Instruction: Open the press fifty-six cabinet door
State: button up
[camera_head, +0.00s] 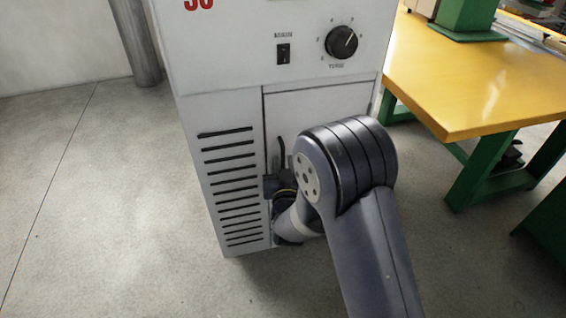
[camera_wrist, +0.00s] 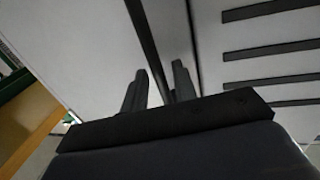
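The press cabinet (camera_head: 222,120) is a white box with a cut-off red number at the top, which I cannot fully read. Its door (camera_head: 315,108) is the plain panel right of the vent slots and looks closed. A dark upright bar handle (camera_head: 281,150) runs near the door's left edge. In the wrist view the handle (camera_wrist: 146,38) passes between the two fingers of my gripper (camera_wrist: 160,70). The fingers stand apart with what look like small gaps beside the bar. In the head view my gripper (camera_head: 272,187) is at the handle's lower part, and my arm hides much of the door.
A knob (camera_head: 341,41) and a switch (camera_head: 284,53) sit above the door. A yellow-topped table (camera_head: 470,85) with green legs stands close on the right. A grey pipe (camera_head: 135,40) rises behind at the left. The floor (camera_head: 90,200) left of the cabinet is clear.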

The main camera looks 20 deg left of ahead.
jog(key=shift+w+a, duration=0.2)
jog(key=shift+w, duration=0.4)
jog(key=shift+c, duration=0.6)
grip_shut()
